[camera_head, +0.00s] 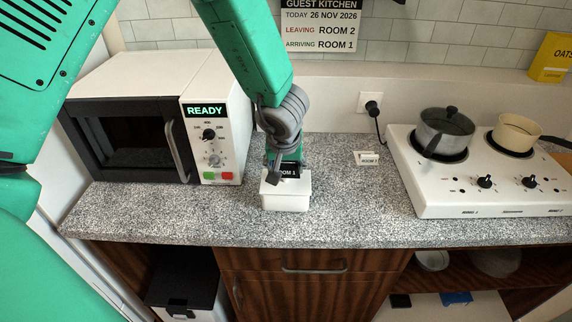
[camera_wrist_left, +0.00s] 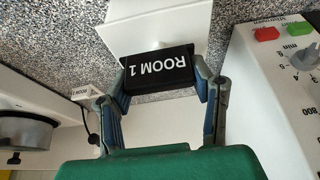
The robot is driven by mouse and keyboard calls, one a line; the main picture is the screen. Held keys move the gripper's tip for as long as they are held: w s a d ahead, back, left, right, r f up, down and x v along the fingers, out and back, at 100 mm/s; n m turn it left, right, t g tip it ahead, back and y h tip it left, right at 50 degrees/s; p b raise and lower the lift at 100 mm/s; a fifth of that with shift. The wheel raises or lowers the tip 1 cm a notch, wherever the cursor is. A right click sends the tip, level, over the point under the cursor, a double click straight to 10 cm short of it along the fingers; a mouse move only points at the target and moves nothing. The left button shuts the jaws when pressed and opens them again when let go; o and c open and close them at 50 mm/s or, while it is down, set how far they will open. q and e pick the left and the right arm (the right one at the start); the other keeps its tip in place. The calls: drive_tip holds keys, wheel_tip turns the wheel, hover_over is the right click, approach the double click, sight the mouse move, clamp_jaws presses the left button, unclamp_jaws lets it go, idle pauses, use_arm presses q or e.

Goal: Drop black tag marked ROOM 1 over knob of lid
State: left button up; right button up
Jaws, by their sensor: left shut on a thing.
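The black tag marked ROOM 1 (camera_head: 290,170) is held between the fingers of my left gripper (camera_head: 284,174), which is shut on it. In the left wrist view the tag (camera_wrist_left: 160,68) spans the two fingers of the gripper (camera_wrist_left: 158,82), its lettering upside down. A white lidded box (camera_head: 286,198) stands on the counter directly under the gripper. It also shows in the left wrist view (camera_wrist_left: 155,28) behind the tag. My right gripper is not in view.
A microwave (camera_head: 148,115) stands left of the box. A white tag stand marked ROOM (camera_head: 367,158) sits to the right, near the hob (camera_head: 480,195) with a lidded pot (camera_head: 444,134).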

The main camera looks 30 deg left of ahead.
use_arm(q)
drive_tip(key=shift+f, duration=0.1)
idle(0.6)
drive_tip(key=shift+f+b, duration=0.4)
drive_tip(key=shift+f, duration=0.6)
drive_tip(key=o, duration=1.9)
drive_tip(key=shift+c, duration=0.2)
